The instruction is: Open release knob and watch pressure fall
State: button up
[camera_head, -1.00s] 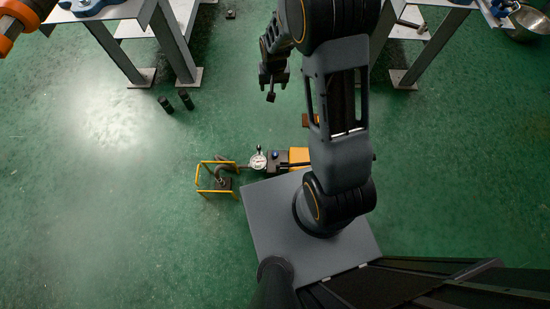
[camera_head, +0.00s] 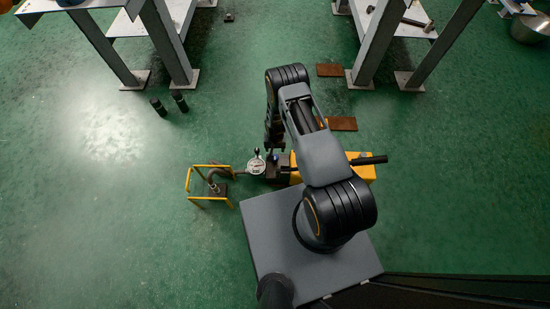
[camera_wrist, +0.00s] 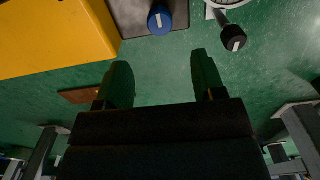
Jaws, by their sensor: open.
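A yellow pump (camera_head: 362,173) stands on the floor, partly behind my arm; its yellow body (camera_wrist: 55,35) fills the upper left of the wrist view. A blue knob with a white line (camera_wrist: 160,19) sits on a dark block beside it. A black knob with a white line (camera_wrist: 232,38) sticks out to its right on a stalk. I cannot tell which one is the release knob. The round white gauge (camera_head: 256,166) faces up; its needle is too small to read. My gripper (camera_wrist: 163,82) is open and empty, with the blue knob beyond its fingertips, apart from it.
A yellow wire frame (camera_head: 208,184) stands left of the gauge, joined by a hose. The pump's black handle (camera_head: 370,160) sticks out right. Rusty plates (camera_head: 341,124) lie behind it. Two black cylinders (camera_head: 158,107) and table legs (camera_head: 168,45) stand farther back. The left floor is clear.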

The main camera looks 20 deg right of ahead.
aim_at(275, 157)
notch_tip(275, 157, down, 10)
jog(key=b, duration=0.3)
jog(key=shift+r, duration=0.25)
jog(key=c, duration=0.9)
